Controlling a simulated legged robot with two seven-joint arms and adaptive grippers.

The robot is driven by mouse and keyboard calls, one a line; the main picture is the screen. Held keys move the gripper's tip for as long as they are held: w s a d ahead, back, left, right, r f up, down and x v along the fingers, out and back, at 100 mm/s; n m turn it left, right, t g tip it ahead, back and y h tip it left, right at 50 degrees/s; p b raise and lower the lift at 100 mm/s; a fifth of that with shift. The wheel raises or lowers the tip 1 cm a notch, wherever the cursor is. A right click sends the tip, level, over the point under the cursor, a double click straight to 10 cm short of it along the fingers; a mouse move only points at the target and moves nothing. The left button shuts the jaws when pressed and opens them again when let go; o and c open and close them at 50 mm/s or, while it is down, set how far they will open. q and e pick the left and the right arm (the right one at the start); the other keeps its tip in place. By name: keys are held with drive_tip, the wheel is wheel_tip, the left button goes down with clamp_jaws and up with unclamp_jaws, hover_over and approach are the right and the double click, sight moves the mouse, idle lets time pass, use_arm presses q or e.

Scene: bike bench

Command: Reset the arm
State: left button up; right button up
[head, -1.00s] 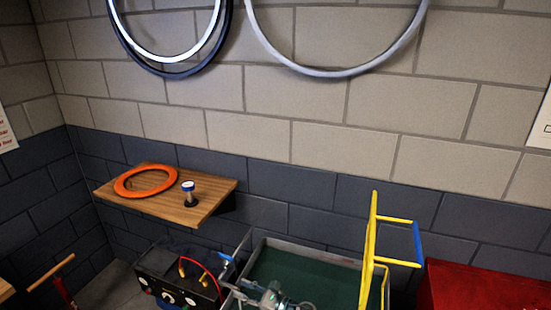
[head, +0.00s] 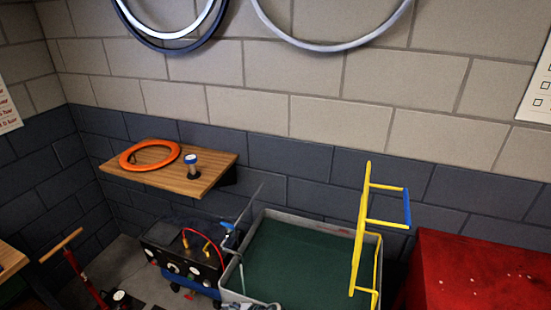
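No gripper shows clearly in the head view. A small grey metallic piece (head: 262,306) shows at the bottom edge, at the front of the green-lined bin. I cannot tell whether it is part of one of my arms. Neither arm can be followed to a gripper here, and nothing is seen held.
A wooden wall shelf (head: 205,182) holds an orange ring (head: 150,155) and a blue-topped canister (head: 192,165). Below stand a black box with cables (head: 175,262), the green-lined bin (head: 300,262), a yellow frame (head: 362,225) and a red cabinet (head: 470,265). A red pump (head: 82,280) stands left.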

use_arm(q)
drive_tip(key=s+a+f+n+g+h, duration=0.1)
drive_tip(key=s+a+f+n+h, duration=0.3)
drive_tip(key=s, duration=0.5)
drive_tip(key=s+a+f+n+g+h, duration=0.1)
drive_tip(key=s+f+n+h, duration=0.1)
drive_tip(key=s+f+n, duration=0.5)
drive_tip(key=s+r+n+t+h, duration=0.1)
drive_tip(key=s+r+n+h, duration=0.2)
drive_tip(key=s, duration=0.5)
drive_tip(key=s+r+n+h, duration=0.1)
drive_tip(key=s+r+h, duration=0.1)
drive_tip(key=s+r, duration=0.45)
wheel_tip(320, 180, down, 25)
drive_tip(key=s+g, duration=0.1)
drive_tip(key=s, duration=0.1)
drive_tip(key=s+a+f+g, duration=0.1)
drive_tip(key=s+f, duration=1.1)
drive_tip(key=f, duration=0.3)
drive_tip(key=shift+a+f, duration=0.15)
use_arm(e)
drive_tip(key=shift+d, duration=0.45)
